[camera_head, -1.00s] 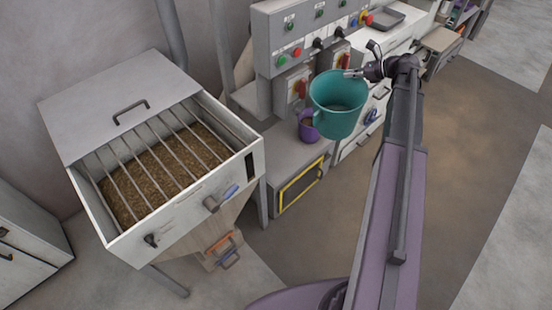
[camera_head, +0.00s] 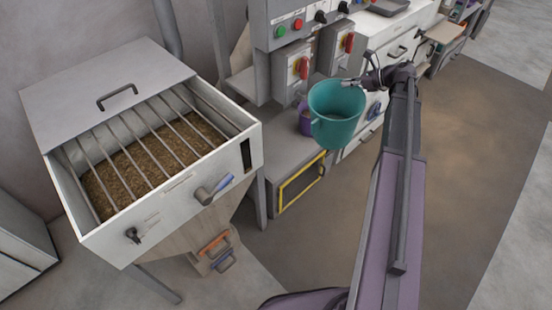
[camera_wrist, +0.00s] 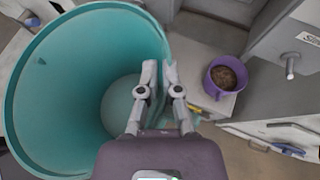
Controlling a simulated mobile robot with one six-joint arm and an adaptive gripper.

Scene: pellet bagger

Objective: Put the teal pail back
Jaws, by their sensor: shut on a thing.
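The teal pail (camera_head: 336,112) hangs upright in the air in front of the grey bench, held at its right rim. In the wrist view the pail (camera_wrist: 60,70) fills the left side, and its inside looks empty. My gripper (camera_head: 350,82) is shut on the pail's rim. The wrist view shows its two fingers (camera_wrist: 158,85) on either side of the wall. The far side and underside of the pail are hidden.
A purple mug (camera_wrist: 226,76) with brown pellets stands on the grey bench (camera_head: 282,150), partly behind the pail in the head view. A hopper (camera_head: 190,210) with a barred grate over pellets stands left. Control boxes (camera_head: 297,70) rise behind. Open floor (camera_head: 460,150) lies right.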

